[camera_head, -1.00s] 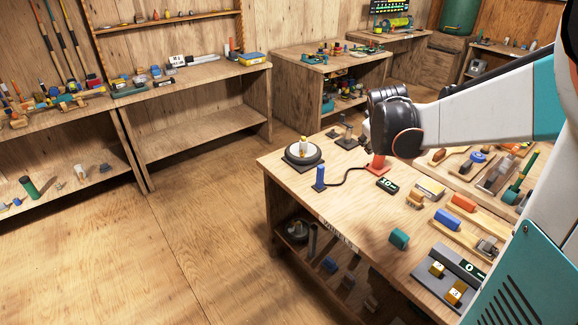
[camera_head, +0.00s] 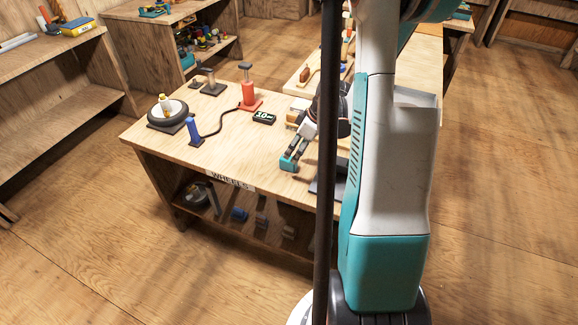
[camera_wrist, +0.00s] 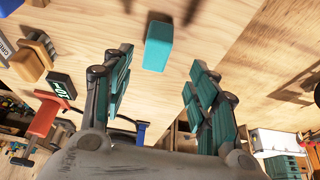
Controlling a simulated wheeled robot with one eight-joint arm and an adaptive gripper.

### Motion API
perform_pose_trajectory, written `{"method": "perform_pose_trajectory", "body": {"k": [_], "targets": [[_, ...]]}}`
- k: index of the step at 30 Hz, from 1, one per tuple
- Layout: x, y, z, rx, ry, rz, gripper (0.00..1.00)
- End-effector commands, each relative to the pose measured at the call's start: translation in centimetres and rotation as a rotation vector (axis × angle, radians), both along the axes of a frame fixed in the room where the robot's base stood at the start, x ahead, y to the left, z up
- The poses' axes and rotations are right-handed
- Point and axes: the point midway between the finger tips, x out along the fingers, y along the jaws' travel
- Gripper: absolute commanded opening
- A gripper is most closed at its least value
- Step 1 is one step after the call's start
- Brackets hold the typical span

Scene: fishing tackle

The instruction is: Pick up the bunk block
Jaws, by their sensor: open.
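A teal block, apparently the bunk block (camera_wrist: 158,46), lies on the wooden bench top (camera_head: 240,158) in the wrist view, at the upper middle. My gripper (camera_wrist: 157,78) is open, with one teal-padded finger to the left and one to the right. The block shows beyond the fingertips, roughly in line with the gap between them, and neither finger appears to touch it. In the head view my gripper (camera_head: 294,154) is low over the bench near its front edge. There the block is hard to tell from the teal fingers.
A red jack (camera_head: 249,97), a dark digital display (camera_head: 263,118), a blue upright piece (camera_head: 194,132) and a wheel (camera_head: 168,111) stand on the bench to the left. A wooden block (camera_wrist: 33,60) lies left of the teal block. My column hides the bench's right part.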

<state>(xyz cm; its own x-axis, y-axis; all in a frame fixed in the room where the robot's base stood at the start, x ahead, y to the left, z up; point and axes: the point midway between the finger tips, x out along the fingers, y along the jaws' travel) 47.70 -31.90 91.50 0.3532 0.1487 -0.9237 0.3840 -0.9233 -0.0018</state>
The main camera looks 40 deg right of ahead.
Motion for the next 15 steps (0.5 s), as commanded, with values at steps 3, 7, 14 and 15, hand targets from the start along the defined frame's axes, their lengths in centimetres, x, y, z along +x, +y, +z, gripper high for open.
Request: {"method": "perform_pose_trajectory", "body": {"k": [3,7,14,15], "targets": [[0.6,0.2,-1.5,-0.001,0.0,0.0,0.53],[0.8,0.3,-2.1,0.0,0.0,-0.001,0.53],[1.8,0.4,-3.8,-0.001,-0.001,0.001,0.53],[2.1,0.4,-4.4,-0.001,-0.001,0.001,0.53]]}}
